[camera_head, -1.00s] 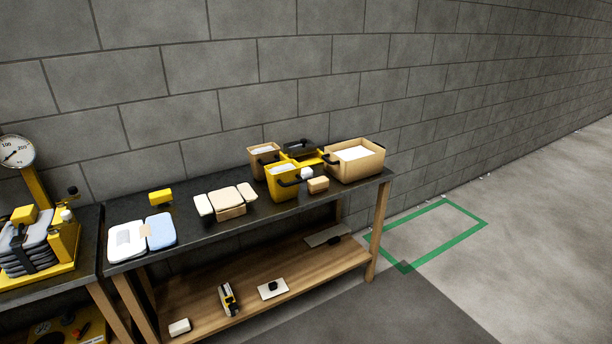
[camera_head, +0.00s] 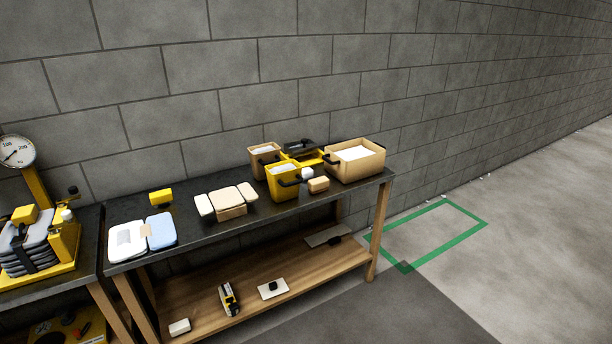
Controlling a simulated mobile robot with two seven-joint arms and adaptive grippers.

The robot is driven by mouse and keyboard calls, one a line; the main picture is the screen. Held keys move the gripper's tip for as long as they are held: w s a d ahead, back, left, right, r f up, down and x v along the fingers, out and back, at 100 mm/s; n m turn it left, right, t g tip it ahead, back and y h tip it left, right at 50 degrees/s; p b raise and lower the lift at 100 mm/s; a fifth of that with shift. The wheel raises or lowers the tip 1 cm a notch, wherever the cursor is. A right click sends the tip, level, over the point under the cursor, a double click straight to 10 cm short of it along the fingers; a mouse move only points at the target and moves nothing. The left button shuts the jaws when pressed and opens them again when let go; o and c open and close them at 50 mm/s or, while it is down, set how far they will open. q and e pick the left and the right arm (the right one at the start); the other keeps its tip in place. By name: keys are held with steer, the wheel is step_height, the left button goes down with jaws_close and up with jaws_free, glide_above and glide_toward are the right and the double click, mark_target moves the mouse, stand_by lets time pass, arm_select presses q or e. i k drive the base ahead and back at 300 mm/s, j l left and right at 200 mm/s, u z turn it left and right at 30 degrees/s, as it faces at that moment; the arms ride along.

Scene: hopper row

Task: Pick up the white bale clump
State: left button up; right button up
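A small white lump (camera_head: 307,173) sits on the dark bench top between the yellow bin and the large tan bin, just behind a small tan block (camera_head: 318,185). It is the likeliest white bale clump, but it is too small to be sure. White material also fills the yellow bin (camera_head: 284,186), the large tan bin (camera_head: 370,167) and the smaller tan bin (camera_head: 257,164). Tiny white bits (camera_head: 488,176) lie on the floor along the wall. Neither of my grippers is in view.
The dark-topped bench (camera_head: 270,211) also holds white and blue pads (camera_head: 160,231), pale blocks and a yellow block (camera_head: 160,197). Its wooden lower shelf (camera_head: 312,271) carries small items. A scale dial (camera_head: 17,151) stands at left. Floor inside the green outline (camera_head: 465,236) is clear.

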mark_target(307, 173)
steer(key=i+l, duration=0.25)
steer(key=i, duration=0.2)
steer(key=i+l, duration=0.25)
steer(key=i, duration=0.15)
steer(key=z, duration=0.05)
